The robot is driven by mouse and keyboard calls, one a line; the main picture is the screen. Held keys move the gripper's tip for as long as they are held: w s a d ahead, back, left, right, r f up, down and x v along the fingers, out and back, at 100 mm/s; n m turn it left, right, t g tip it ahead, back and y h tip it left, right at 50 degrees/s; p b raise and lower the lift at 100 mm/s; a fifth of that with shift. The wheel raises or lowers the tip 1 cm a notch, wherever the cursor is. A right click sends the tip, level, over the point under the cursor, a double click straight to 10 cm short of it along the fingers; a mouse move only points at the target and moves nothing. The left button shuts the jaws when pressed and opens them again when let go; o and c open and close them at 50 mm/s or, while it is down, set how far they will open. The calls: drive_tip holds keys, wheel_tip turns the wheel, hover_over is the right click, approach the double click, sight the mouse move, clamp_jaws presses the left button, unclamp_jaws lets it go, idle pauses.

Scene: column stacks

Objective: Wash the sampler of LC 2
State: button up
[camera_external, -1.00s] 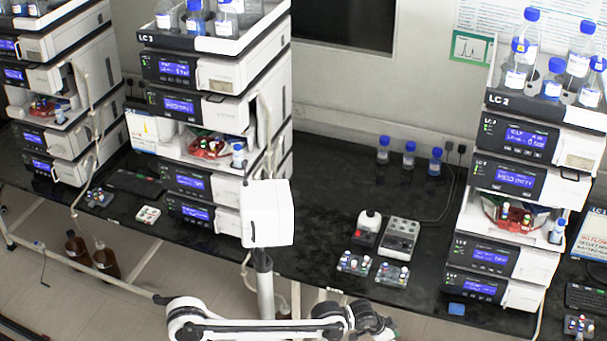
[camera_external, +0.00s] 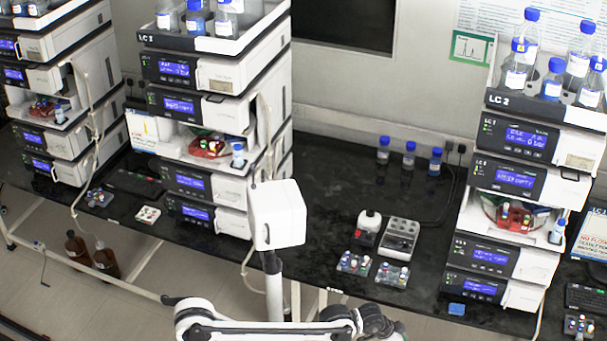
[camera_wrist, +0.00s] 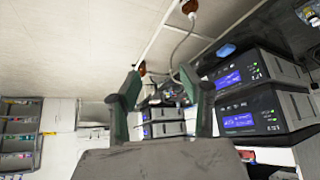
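Three instrument column stacks stand on the black bench. The middle stack's sampler (camera_external: 172,143) has a similar open bay. My gripper (camera_external: 385,328) is low in front of the bench, far from both samplers. In the wrist view my gripper (camera_wrist: 160,73) has its green fingers spread with nothing held.
Blue-capped bottles (camera_external: 409,155) stand at the back. Brown bottles (camera_external: 104,258) stand on the floor at left. The bench between middle and right stacks is partly clear.

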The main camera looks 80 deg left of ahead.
clamp_jaws()
idle(1.4)
